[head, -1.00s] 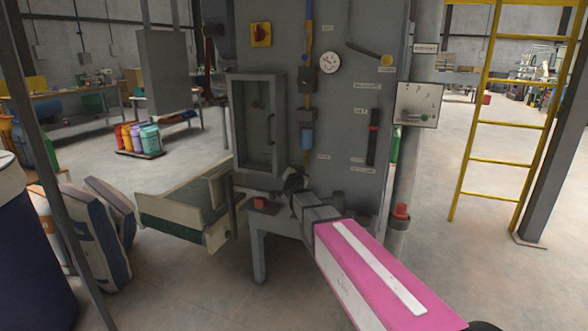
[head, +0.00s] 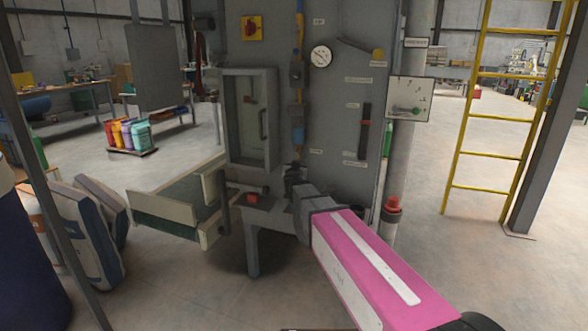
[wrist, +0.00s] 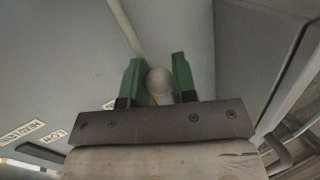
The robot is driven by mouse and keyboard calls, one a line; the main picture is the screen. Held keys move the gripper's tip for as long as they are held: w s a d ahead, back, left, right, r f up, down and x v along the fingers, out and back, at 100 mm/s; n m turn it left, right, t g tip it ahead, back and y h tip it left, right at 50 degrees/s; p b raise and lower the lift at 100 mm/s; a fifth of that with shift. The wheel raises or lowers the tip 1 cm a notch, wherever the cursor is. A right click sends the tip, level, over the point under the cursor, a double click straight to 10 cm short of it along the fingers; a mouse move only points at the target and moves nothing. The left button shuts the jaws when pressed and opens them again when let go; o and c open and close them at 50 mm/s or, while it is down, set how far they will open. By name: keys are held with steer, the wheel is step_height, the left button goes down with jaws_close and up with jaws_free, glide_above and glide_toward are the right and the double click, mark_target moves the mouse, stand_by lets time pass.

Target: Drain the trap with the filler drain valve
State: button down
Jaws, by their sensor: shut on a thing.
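The grey filler panel (head: 345,95) stands in front of me. A yellow and grey line runs down it to a blue trap bowl (head: 298,134). My gripper (head: 294,170) is at the panel just below this bowl, at the end of my pink arm. In the wrist view its green fingers (wrist: 158,83) are shut on a rounded pale grey knob (wrist: 158,80), apparently the drain valve. The head view does not show this knob clearly, as my gripper covers it.
A grey framed box (head: 249,118) is on the panel left of the line. A small stand with a red button (head: 252,198) is below it. A pale-sided chute (head: 168,212) juts left. A gauge (head: 321,56) and a lever (head: 358,46) are up right.

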stand_by(0.4)
steer(key=c, duration=0.9)
jaws_free()
steer(key=s, duration=1)
steer(key=shift+s+r, duration=0.4)
steer(key=shift+r, duration=0.05)
